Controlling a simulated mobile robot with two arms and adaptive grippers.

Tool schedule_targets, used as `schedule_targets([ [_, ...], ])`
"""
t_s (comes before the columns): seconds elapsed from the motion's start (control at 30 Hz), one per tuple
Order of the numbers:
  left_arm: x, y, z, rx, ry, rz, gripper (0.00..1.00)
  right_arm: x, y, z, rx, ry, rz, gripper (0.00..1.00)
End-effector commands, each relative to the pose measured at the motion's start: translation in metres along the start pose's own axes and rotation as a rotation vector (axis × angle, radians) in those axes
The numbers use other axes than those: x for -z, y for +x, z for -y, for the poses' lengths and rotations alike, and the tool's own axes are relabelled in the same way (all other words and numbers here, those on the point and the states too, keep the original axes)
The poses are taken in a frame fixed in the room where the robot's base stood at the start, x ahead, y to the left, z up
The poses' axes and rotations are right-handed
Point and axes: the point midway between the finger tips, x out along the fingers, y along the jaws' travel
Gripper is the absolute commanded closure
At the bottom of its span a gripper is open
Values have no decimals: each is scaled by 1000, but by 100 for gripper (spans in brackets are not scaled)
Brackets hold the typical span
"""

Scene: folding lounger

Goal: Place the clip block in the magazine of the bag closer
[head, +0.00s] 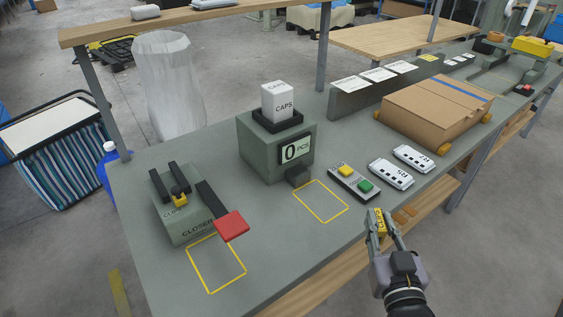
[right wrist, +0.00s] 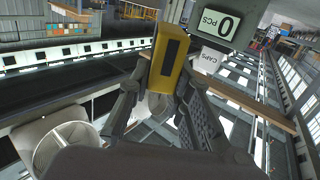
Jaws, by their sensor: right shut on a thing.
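My right gripper (head: 379,222) is shut on the yellow clip block (head: 380,224) above the bench's front edge. In the right wrist view the clip block (right wrist: 170,64) is yellow with a dark slot, between the fingertips. The bag closer (head: 178,220) is a grey-green box at the bench's left, with a black arm ending in a red plate (head: 231,226). Its magazine (head: 168,180) shows two black upright rails with a small yellow part (head: 180,199) at their foot. The gripper is well to the right of the closer, apart from it. My left gripper is not in view.
A grey counter box (head: 275,147) reading 0 PCS, with a white CAPS box on top, stands between gripper and closer. A button panel (head: 354,182) and two white labelled pieces (head: 390,174) lie near the gripper. A cardboard box (head: 437,108) stands farther right.

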Motion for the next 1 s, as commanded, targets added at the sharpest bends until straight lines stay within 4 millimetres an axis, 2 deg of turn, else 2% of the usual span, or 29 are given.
schedule_targets([
  [0.13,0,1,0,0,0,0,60,8,8,12,36,-3,-7,100],
  [0.23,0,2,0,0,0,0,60,22,21,32,99,-8,-11,100],
  [0.43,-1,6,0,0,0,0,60,56,48,94,295,-24,-12,100],
  [0.6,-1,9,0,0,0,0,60,79,59,143,463,-32,-7,100],
  [0.7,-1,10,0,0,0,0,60,86,62,164,539,-35,-5,100],
  [0.83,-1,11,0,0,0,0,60,91,64,182,603,-34,-1,100],
  [1.0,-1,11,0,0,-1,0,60,92,64,189,631,-32,1,100],
])
